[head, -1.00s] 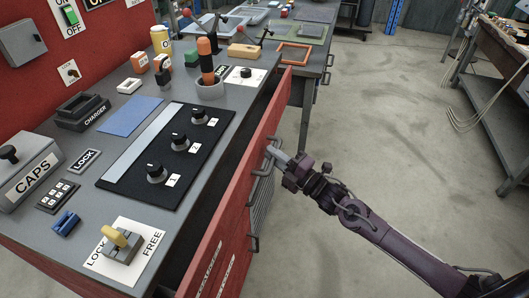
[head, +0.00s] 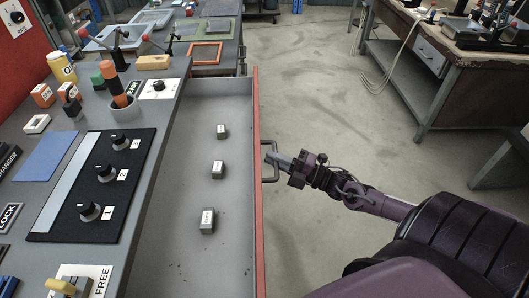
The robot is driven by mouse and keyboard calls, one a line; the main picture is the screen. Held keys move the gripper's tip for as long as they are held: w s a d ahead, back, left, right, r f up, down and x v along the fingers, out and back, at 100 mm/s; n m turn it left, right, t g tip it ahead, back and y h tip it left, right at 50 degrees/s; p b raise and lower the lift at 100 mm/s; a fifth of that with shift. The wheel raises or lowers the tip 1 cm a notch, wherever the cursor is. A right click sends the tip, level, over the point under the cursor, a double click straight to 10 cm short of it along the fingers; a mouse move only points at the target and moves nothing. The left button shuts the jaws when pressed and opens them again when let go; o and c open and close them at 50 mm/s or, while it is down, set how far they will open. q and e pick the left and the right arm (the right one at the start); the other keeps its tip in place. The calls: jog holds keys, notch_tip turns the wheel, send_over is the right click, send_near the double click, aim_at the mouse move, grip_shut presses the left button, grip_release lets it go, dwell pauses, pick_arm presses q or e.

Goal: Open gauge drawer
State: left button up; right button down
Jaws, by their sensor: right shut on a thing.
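The gauge drawer (head: 240,115) is pulled out from the red-fronted workbench, and its grey inside shows. Three small labelled grey blocks (head: 218,169) stand apart in a row on its floor. My right gripper (head: 272,158) is shut on the drawer handle (head: 268,174), on the outer side of the red drawer front (head: 257,120). My left gripper is not in view.
The bench top left of the drawer holds a black panel with knobs (head: 90,190), a blue mat (head: 46,157) and an orange-and-black handle in a cup (head: 122,92). Open concrete floor (head: 320,90) lies to the right, with another workbench (head: 440,60) beyond.

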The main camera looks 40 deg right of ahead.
jog(key=shift+s+d, duration=0.15)
jog(key=c, duration=1.5)
grip_release()
jog(key=shift+o, duration=0.2)
jog(key=v, duration=0.7)
jog(key=shift+s+d, duration=0.25)
jog(key=shift+s, duration=0.05)
jog(key=shift+f, duration=0.15)
